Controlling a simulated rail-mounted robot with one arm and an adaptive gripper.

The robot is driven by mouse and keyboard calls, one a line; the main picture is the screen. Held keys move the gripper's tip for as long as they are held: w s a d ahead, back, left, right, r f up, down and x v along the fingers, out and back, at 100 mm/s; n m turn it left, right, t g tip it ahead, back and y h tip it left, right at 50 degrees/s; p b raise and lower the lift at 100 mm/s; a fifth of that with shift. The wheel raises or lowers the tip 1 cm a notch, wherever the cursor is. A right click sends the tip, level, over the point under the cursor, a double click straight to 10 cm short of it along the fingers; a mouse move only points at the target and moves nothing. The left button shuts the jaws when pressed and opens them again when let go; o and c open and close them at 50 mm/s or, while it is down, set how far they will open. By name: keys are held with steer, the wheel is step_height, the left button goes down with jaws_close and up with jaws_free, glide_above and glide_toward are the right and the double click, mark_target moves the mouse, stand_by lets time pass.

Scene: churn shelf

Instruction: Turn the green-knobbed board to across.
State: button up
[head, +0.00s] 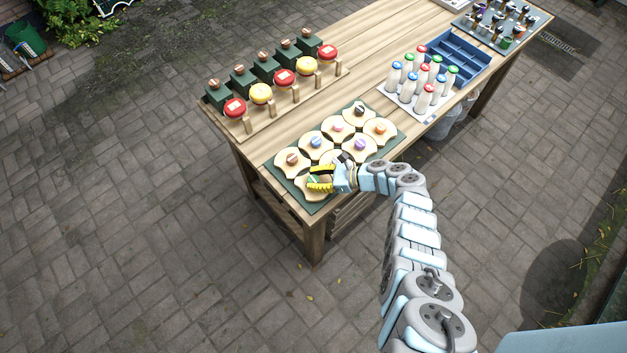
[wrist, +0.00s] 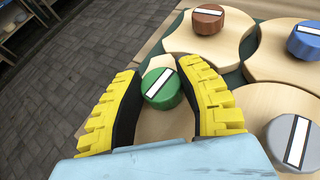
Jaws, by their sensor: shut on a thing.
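The green knob (wrist: 156,95), with a white stripe on top, sits between the two yellow-padded fingers of my gripper (wrist: 161,76) in the wrist view. Its stripe runs slanted, from lower left to upper right in that view. My gripper (head: 321,179) is shut on the knob at the front corner of the dark green base. The pale wooden board under the knob (head: 309,190) shows only partly in the head view. My fingers and palm hide much of it.
Close by are scalloped boards with a brown knob (wrist: 208,18), a blue knob (wrist: 305,40) and a grey knob (wrist: 292,138). Bottles (head: 409,88), a blue tray (head: 463,58) and a row of red and yellow round things (head: 285,78) stand farther along the table.

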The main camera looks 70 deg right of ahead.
steer(key=shift+n+y+b, duration=0.7)
steer(key=shift+y+b, duration=0.1)
steer(key=shift+b, duration=0.35)
steer(key=o, duration=1.2)
steer(key=v, duration=1.2)
steer(key=shift+w+r, duration=0.15)
